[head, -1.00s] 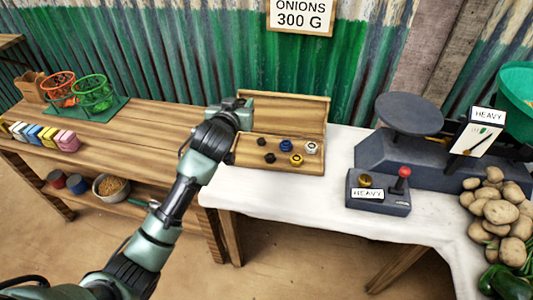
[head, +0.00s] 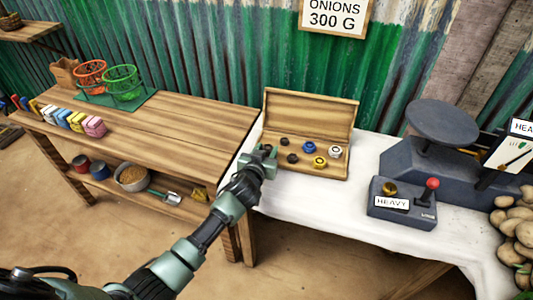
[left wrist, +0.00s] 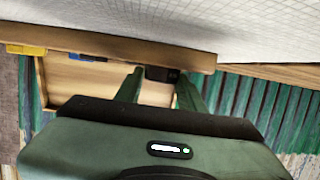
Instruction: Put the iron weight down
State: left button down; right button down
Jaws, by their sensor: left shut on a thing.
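My left gripper (head: 268,152) is at the left end of the open wooden weight box (head: 330,108). It is shut on a dark block, which I take for the iron weight (left wrist: 160,74); in the left wrist view it sits between the two fingertips (left wrist: 158,82). In the head view the held weight is mostly hidden by the gripper. The box holds two small dark weights (head: 292,158), a blue weight (head: 308,147), a yellow weight (head: 319,162) and a silver weight (head: 335,152). I cannot tell whether the held weight touches the box. My right gripper is not in view.
A dark scale (head: 442,125) and a control box (head: 402,205) with a red-knobbed lever stand to the right. White cloth (head: 300,200) is bare in front of the weight box. The wooden table (head: 190,125) at left has free room beside the red and green baskets (head: 122,82).

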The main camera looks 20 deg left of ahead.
pick_arm(q)
jog(key=shift+f, duration=0.25)
jog(key=shift+f, duration=0.15)
jog(key=c, duration=1.1)
grip_release()
jog(key=shift+c, duration=0.2)
jog(key=shift+s, duration=0.1)
jog(key=p+v, duration=0.1)
jog(key=v, duration=1.1)
jog(key=shift+a, duration=0.1)
